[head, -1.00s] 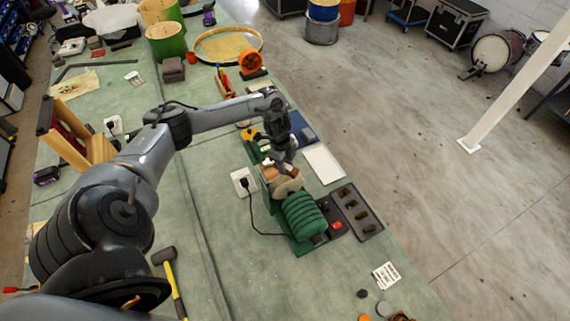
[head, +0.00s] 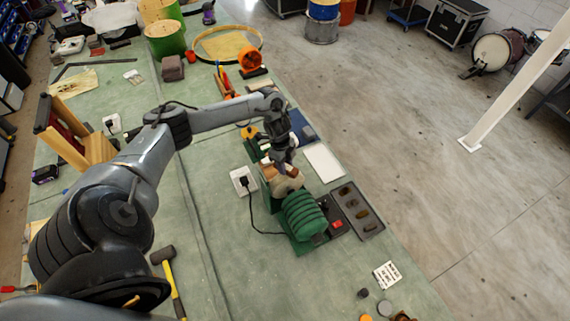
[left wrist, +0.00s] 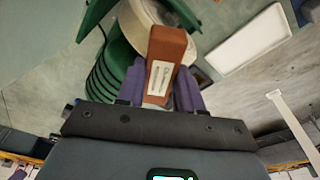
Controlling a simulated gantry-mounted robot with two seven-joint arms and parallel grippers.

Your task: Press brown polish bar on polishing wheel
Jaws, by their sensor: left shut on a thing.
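My left gripper (head: 283,160) is shut on the brown polish bar (left wrist: 168,45), a reddish-brown block with a white label, held between the purple fingers in the left wrist view. The bar's far end overlaps the pale polishing wheel (left wrist: 142,20); I cannot tell for certain whether they touch. In the head view the wheel (head: 290,185) sits on the green ribbed polishing machine (head: 306,213), just below the gripper. The gripper and arm hide part of the bar and wheel there. My right gripper is not in view.
A dark tray (head: 371,228) with several small bars lies right of the machine. A white tray (head: 324,163) lies beyond the wheel. A socket box (head: 243,181) with a black cord is on the left. A hammer (head: 172,280) lies nearer me.

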